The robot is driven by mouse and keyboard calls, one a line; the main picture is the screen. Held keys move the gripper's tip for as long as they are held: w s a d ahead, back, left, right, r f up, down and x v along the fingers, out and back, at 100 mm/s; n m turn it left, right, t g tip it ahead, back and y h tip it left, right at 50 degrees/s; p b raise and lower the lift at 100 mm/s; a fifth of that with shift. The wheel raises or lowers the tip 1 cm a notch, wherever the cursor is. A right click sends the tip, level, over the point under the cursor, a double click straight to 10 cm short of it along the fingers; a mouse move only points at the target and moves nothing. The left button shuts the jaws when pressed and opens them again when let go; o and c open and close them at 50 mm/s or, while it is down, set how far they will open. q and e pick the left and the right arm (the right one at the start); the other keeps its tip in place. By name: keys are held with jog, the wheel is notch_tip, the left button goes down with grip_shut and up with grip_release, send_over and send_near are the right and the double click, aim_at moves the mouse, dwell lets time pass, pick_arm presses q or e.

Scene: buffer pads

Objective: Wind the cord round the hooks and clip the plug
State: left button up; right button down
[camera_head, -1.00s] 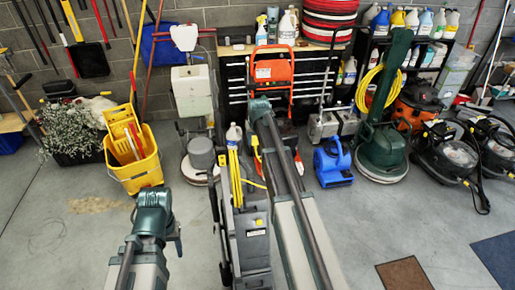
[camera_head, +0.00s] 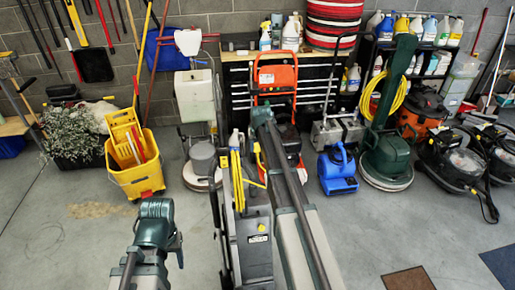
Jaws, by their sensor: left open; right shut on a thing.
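A grey upright floor machine (camera_head: 254,248) stands in front of me, with a yellow cord (camera_head: 237,182) hanging in long strands down its upper part. A short piece of the cord runs off to the right behind my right arm. My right gripper (camera_head: 257,110) is at the top of the machine, beside the cord strands. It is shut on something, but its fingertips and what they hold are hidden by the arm. My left gripper (camera_head: 158,212) is open and empty, low and left of the machine, apart from it. I cannot make out the hooks, plug or clip.
A yellow mop bucket (camera_head: 139,177) stands behind my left gripper. A blue blower (camera_head: 337,171), a green floor polisher (camera_head: 386,160) and black vacuums (camera_head: 452,160) stand to the right. An orange-framed machine (camera_head: 275,75) is behind. The floor at front right is clear except for flat mats (camera_head: 408,279).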

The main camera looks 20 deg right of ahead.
jog(key=s+f+b, duration=0.3)
jog(key=f+b, duration=0.5)
jog(key=s+a+f+b, duration=0.1)
jog(key=s+f+b, duration=0.2)
jog(key=f+b, duration=0.5)
jog(key=s+a+f+b, duration=0.1)
jog(key=s+f+b, duration=0.2)
jog(key=f+b, duration=0.5)
jog(key=shift+s+a+f, duration=0.25)
jog(key=shift+s+f, duration=0.15)
jog(key=shift+f, duration=0.1)
jog(key=s, duration=0.2)
jog(key=s+a, duration=0.1)
jog(key=s, duration=0.2)
jog(key=shift+s+a+r, duration=0.1)
jog(key=shift+s+a, duration=0.15)
jog(key=shift+s, duration=0.1)
